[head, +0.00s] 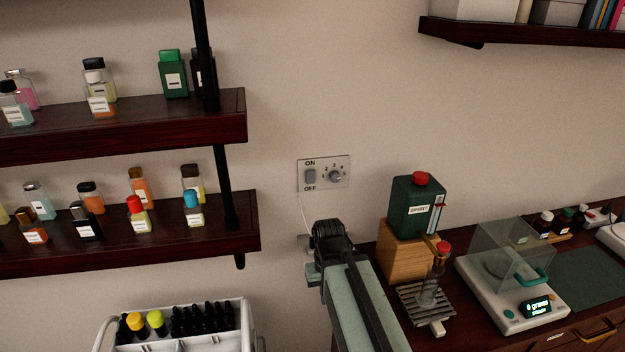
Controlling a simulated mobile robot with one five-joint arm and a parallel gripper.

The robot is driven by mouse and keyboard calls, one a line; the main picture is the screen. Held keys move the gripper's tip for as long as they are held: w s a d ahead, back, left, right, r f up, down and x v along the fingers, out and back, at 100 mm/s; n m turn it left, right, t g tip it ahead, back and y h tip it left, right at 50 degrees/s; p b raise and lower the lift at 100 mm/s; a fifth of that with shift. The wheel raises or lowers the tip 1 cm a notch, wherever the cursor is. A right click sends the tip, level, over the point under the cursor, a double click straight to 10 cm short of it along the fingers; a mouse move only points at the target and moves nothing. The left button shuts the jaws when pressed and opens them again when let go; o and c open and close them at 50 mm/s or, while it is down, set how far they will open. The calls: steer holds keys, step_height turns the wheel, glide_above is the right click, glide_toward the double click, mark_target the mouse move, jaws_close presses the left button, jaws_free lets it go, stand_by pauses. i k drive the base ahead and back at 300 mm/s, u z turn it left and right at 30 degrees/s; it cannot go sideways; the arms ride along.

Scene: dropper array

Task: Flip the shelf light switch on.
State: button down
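The switch plate (323,186) is on the wall near the middle of the head view. Its small grey rocker switch (310,176) sits between the printed words ON above and OFF below. Which way the rocker is tipped is too small to tell. A round knob with numbers around it is to the right of the rocker on the same plate. My arm rises from the bottom of the view, and its dark joint is below the plate, apart from it in the picture. I cannot make out my gripper's fingers.
Two dark wooden shelves (238,120) with several bottles and a black post stand at the left. A white caddy (180,342) of bottles is below. At the right, a counter holds a green canister (415,208) on a wooden block and a scale (495,300). The wall around the plate is clear.

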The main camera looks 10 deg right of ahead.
mark_target(311, 174)
steer(key=u, duration=3.3)
steer(key=i, duration=0.75)
steer(key=z, duration=1.9)
